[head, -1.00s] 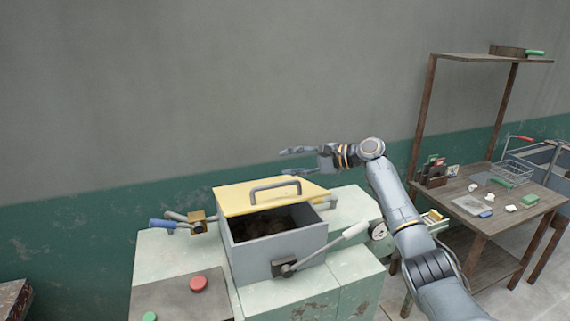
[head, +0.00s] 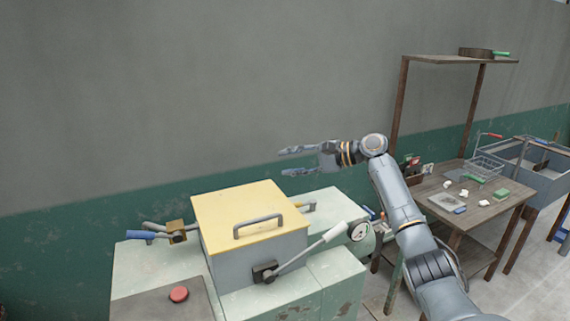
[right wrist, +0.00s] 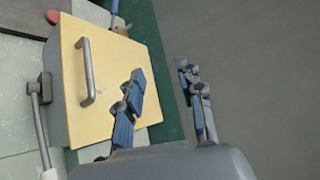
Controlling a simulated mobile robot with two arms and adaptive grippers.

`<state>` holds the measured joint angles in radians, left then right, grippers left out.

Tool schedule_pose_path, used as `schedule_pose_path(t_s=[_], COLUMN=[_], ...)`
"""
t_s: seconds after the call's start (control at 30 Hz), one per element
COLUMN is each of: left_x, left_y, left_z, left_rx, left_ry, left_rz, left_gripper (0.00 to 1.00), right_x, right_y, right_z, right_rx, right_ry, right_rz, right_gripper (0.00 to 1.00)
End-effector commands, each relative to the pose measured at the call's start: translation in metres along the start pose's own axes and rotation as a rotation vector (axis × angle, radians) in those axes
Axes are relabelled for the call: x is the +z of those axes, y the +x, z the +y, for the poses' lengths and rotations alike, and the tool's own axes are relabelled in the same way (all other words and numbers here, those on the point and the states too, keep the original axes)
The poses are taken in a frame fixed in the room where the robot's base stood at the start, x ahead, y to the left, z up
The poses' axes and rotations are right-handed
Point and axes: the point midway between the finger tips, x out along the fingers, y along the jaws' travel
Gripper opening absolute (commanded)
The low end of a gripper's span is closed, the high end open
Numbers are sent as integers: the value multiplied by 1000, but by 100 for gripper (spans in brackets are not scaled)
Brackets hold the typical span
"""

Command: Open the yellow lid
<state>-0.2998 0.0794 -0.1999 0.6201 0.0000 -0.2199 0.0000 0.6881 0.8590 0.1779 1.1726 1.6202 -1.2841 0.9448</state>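The yellow lid (head: 245,218) lies flat over the grey box (head: 250,264) on the pale green machine, covering its opening. A grey bar handle (head: 258,226) stands on the lid near its front edge. The lid (right wrist: 105,80) and its handle (right wrist: 87,72) also show in the right wrist view. My right gripper (head: 284,161) is open and empty, above and behind the lid's back right corner, apart from it. In the right wrist view its two fingers (right wrist: 158,88) are spread with nothing between them. My left gripper is not in view.
A white-handled lever (head: 318,243) is on the box's front. A blue-handled lever (head: 142,235), a red button (head: 179,294) and a gauge (head: 359,231) are around the machine. A wooden table (head: 475,208) with small items and a wire basket (head: 487,168) stands right.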

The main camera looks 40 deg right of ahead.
Motion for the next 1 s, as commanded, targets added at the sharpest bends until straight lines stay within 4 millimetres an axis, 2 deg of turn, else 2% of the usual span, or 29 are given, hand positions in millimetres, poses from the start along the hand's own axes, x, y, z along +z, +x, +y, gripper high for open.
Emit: schedule_pose_path(t_s=[0.4,1.0], left_x=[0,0], left_y=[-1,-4], left_z=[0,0], left_rx=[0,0], left_ry=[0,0], left_rz=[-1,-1], left_gripper=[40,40], right_x=[0,0], right_y=[-26,-27], right_z=[-3,-4], right_rx=[1,1], right_ry=[0,-1], right_rz=[0,1], right_gripper=[37,37])
